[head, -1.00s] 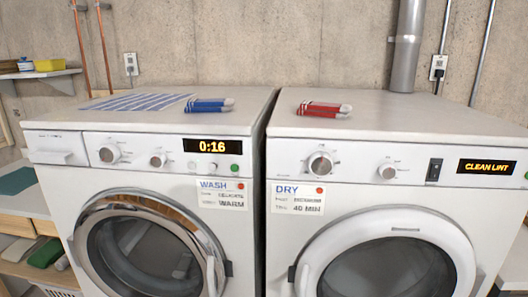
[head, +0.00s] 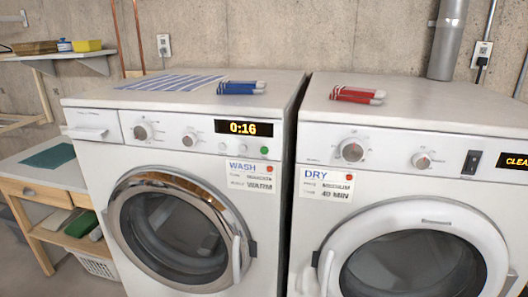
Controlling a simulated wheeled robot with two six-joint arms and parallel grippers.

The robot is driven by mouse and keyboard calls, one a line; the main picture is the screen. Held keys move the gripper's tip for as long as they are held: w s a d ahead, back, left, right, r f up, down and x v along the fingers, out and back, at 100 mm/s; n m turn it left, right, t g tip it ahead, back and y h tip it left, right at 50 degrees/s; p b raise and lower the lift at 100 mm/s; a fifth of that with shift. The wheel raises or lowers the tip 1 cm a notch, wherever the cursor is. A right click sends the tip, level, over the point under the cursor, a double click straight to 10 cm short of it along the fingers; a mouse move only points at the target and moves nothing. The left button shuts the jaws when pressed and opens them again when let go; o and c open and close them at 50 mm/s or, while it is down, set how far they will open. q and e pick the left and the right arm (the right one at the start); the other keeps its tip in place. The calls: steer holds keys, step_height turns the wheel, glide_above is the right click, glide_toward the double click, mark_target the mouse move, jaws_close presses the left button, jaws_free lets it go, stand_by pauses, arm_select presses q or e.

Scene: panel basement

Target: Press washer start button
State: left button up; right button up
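The washer (head: 90,165) stands left of centre in the head view, with its round chrome-rimmed door closed. Its panel has two knobs, a display (head: 243,128) reading 0:16, and small buttons below the display. A green button (head: 264,150) sits at the right end of that row, and a pale one (head: 222,147) at the left end. A card marked WASH (head: 251,177) is under the panel. Neither of my grippers is in view.
The dryer (head: 318,230) stands right of the washer, with a narrow gap between them. Blue striped socks (head: 241,88), red socks (head: 357,95) and a striped cloth (head: 172,82) lie on top. A wooden side table (head: 35,185) and basket (head: 100,268) are at left.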

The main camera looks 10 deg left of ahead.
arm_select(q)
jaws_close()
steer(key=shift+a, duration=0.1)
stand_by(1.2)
